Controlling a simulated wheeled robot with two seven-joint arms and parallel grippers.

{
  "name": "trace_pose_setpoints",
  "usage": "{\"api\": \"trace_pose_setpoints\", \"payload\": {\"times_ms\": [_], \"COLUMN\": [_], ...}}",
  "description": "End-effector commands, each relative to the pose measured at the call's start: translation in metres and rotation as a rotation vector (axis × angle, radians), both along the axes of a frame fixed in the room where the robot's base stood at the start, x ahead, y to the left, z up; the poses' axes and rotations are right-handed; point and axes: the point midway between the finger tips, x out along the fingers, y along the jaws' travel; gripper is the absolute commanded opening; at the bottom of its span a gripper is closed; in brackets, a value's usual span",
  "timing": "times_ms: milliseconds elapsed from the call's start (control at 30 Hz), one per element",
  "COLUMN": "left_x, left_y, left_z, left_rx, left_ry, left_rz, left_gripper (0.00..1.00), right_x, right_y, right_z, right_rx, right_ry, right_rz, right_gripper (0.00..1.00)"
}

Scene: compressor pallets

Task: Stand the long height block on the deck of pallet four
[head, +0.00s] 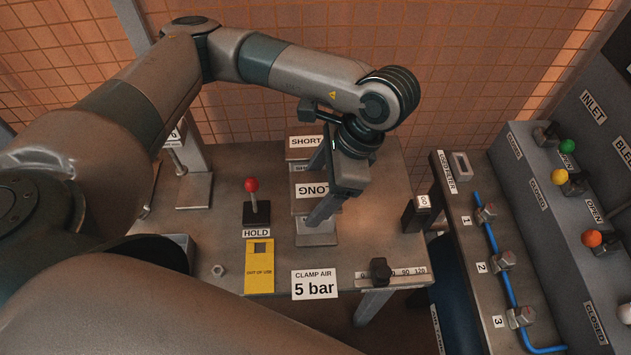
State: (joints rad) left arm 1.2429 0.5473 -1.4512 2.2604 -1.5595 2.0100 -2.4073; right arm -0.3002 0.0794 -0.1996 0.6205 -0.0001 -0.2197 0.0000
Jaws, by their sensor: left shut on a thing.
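The long height block (301,207) is a grey block whose LONG label reads upside down. It is in the middle of the head view, at the block stand on the grey bench. My left gripper (322,190) reaches down to its right side, with its fingers shut on it. The gripper hides part of the block, and I cannot tell whether the block is clear of its seat. Behind it is a place or block labelled SHORT (305,142). I cannot make out pallet four or its deck. My right gripper is not in view.
A red-knobbed HOLD lever (252,186) and a yellow out-of-use plate (259,280) are left of the block. The CLAMP AIR 5 bar sign (314,284) is in front. A valve panel (545,185) and a blue pipe (509,290) are at right.

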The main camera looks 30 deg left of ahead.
Motion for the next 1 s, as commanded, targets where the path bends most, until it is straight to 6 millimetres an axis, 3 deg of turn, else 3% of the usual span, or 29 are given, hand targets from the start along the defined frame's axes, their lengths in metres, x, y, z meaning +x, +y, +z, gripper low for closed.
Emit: {"api": "trace_pose_setpoints", "payload": {"times_ms": [467, 500, 567, 1000], "left_x": [0.0006, 0.0001, 0.0001, 0.0000], "left_y": [0.0000, 0.0001, 0.0001, 0.0000], "left_z": [-0.0014, -0.0026, -0.0019, 0.0000], "left_rx": [0.000, 0.000, 0.000, 0.000], "left_ry": [-0.001, 0.000, 0.000, 0.000], "left_rz": [0.000, 0.000, 0.000, 0.000], "left_gripper": [0.08, 0.73, 0.87, 0.89], "right_x": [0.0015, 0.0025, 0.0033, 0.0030], "right_y": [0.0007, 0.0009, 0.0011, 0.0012], "right_z": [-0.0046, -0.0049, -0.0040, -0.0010], "right_rx": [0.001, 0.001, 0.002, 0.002], "right_ry": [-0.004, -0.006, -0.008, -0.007], "right_rz": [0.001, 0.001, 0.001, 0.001], "right_gripper": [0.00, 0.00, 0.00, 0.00]}}
